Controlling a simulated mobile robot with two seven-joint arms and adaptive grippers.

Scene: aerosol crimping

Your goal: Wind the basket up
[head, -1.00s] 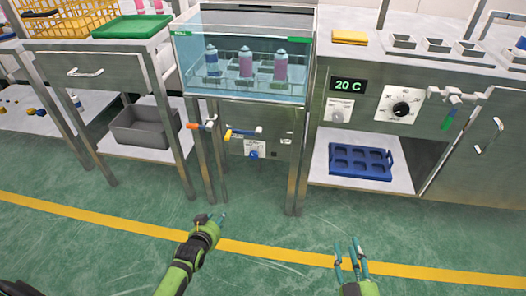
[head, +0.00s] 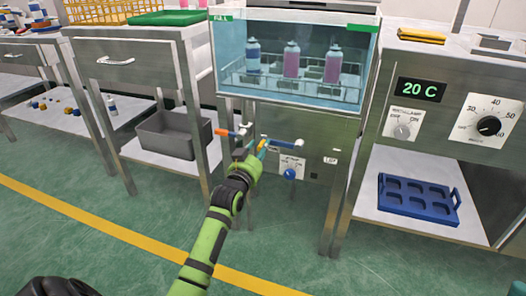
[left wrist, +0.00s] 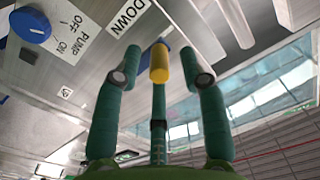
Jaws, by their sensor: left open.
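The wire basket (head: 262,88) holds several aerosol cans with pink and blue bodies and sits in the glass tank (head: 226,45), with the blue water around its lower part. A crank with a yellow grip shows on the front panel below the tank; in the left wrist view the yellow grip (left wrist: 159,62) lies between my spread fingers. My left gripper (head: 250,148) is open at this crank and partly hides it in the head view. In the left wrist view, the left gripper (left wrist: 161,78) is not closed on the grip; I cannot tell whether a finger touches it. My right gripper is out of view.
An orange-ended lever (head: 221,132) is just left of my left gripper. A blue pump knob (head: 289,173) is to its right. A grey bin (head: 168,134) and a blue tray (head: 416,198) stand on shelves either side. The floor in front is clear.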

